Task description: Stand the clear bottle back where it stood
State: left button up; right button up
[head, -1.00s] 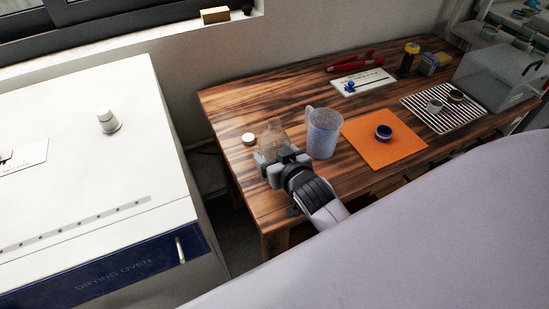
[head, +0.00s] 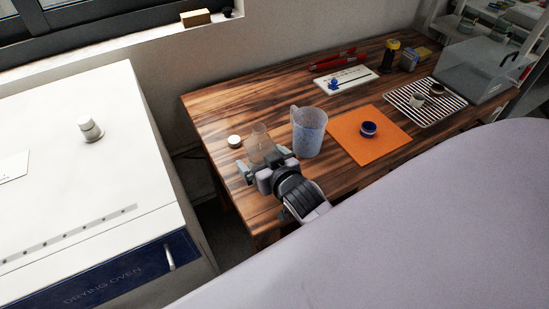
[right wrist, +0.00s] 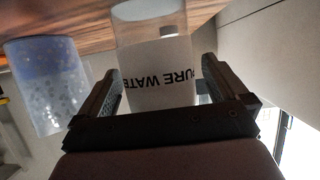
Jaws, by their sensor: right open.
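The clear bottle (head: 259,141) stands upright near the left end of the wooden table, beside the speckled jug. In the right wrist view the bottle (right wrist: 155,75) shows a label with dark letters, upside down in that picture. My right gripper (head: 266,165) is open, with its fingers on either side of the bottle. The right wrist view shows the gripper (right wrist: 160,95) with a gap beside the bottle at its right finger; contact on the left is unclear. The gripper hides the bottle's lower part in the head view. My left gripper is not in view.
The speckled jug (head: 308,132) stands close on the bottle's right, and a small white cap (head: 234,141) lies to its left. The white drying oven (head: 60,200) stands left, across a gap.

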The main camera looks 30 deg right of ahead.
jog(key=d+v, duration=0.1)
jog(key=v, duration=1)
jog(key=shift+a, duration=0.45)
jog(key=shift+s, duration=0.1)
